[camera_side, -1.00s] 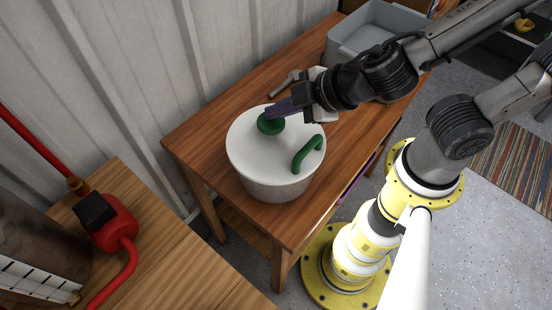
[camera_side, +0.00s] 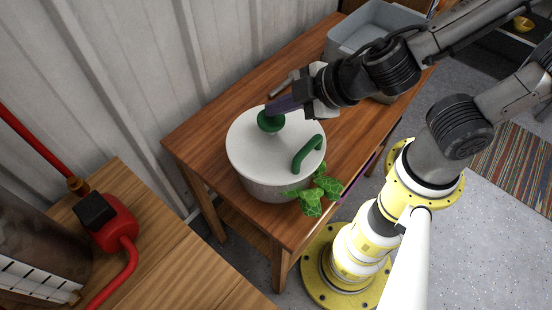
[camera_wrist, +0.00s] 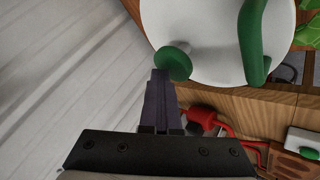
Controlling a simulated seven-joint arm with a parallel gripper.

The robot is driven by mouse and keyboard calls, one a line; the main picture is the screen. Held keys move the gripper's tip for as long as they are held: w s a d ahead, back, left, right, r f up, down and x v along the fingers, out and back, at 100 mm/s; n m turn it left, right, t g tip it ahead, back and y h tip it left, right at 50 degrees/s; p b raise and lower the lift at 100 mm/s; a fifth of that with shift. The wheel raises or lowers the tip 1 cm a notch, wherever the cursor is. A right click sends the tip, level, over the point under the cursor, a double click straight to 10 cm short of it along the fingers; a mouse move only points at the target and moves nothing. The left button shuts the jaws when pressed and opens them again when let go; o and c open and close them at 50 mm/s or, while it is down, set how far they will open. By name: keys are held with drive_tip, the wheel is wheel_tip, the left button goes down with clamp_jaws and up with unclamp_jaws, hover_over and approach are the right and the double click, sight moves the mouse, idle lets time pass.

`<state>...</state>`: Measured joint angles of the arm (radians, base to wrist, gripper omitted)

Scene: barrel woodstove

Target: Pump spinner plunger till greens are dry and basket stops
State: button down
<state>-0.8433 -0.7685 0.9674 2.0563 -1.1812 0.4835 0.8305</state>
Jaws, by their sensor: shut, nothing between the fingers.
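The salad spinner (camera_side: 262,178) stands on the wooden table with its white lid (camera_side: 250,148) on. A green plunger knob (camera_side: 270,123) rises near the lid's back, and a green curved handle (camera_side: 307,153) sits at its right. My gripper (camera_side: 272,111) is shut and empty, its dark fingertips at the top of the knob; whether they touch it I cannot tell. In the wrist view, the fingers (camera_wrist: 161,82) lie beside the knob (camera_wrist: 173,62). Leafy greens (camera_side: 316,193) show at the spinner's front right side, overlapping its wall. The basket inside is hidden by the lid.
A grey bin (camera_side: 358,38) stands at the table's far end. A small metal tool (camera_side: 284,83) lies behind the spinner. A corrugated wall runs along the left. A second wooden surface (camera_side: 160,255) with red pipework (camera_side: 110,225) is at front left.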

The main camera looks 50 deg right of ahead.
sight(277, 119)
drive_tip(key=shift+r, duration=3.45)
drive_tip(key=shift+r, duration=0.1)
drive_tip(key=shift+f, duration=3.05)
